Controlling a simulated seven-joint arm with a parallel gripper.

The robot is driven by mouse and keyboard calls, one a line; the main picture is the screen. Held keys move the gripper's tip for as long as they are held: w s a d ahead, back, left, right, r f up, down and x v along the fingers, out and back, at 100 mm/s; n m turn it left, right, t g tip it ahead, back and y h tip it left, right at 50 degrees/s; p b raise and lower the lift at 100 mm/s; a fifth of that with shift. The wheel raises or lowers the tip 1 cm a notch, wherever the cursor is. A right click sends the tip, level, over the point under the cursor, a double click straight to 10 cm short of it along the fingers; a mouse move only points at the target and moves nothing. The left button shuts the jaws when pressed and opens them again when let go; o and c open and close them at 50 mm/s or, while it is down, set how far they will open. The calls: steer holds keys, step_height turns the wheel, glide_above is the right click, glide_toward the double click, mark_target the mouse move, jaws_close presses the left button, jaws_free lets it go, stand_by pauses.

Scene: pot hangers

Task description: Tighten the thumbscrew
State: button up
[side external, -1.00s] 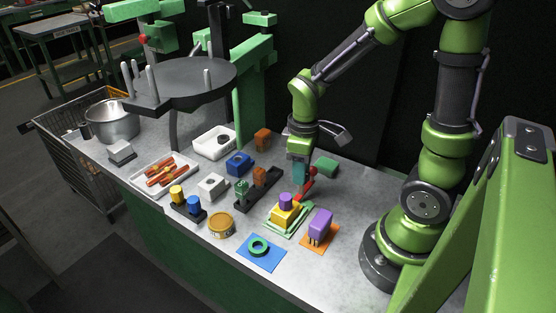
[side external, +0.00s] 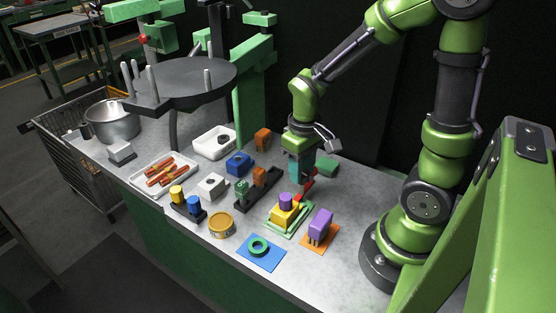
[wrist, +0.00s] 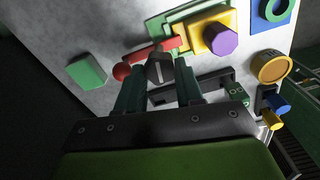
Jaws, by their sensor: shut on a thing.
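In the wrist view a dark round knob with a pale line across its top, apparently the thumbscrew (wrist: 160,68), sits between the two teal fingers of my gripper (wrist: 159,78). My gripper is shut on it. A red bar (wrist: 172,44) runs from beside the knob to a yellow block (wrist: 205,33) with a purple top (wrist: 222,40). In the side view my gripper (side external: 301,179) points down behind the yellow block (side external: 284,214); the knob is hidden there. I cannot see how far it is screwed in.
A green block (side external: 327,166) lies just behind my gripper. A purple block (side external: 320,223) stands on an orange mat at the front right. A black holder (side external: 252,197) with green and orange pieces stands left. A green ring (side external: 259,246) lies on a blue mat in front.

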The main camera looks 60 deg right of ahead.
steer(key=o, duration=1)
steer(key=shift+o, duration=0.2)
step_height(320, 180, up, 17)
steer(key=s+a+m+t+y, duration=0.1)
steer(key=s+a+t+y, duration=0.1)
steer(key=a+t, duration=0.5)
steer(key=shift+s+a+f+m, duration=0.15)
steer(key=shift+s+f+m, duration=0.25)
steer(key=shift+s, duration=0.2)
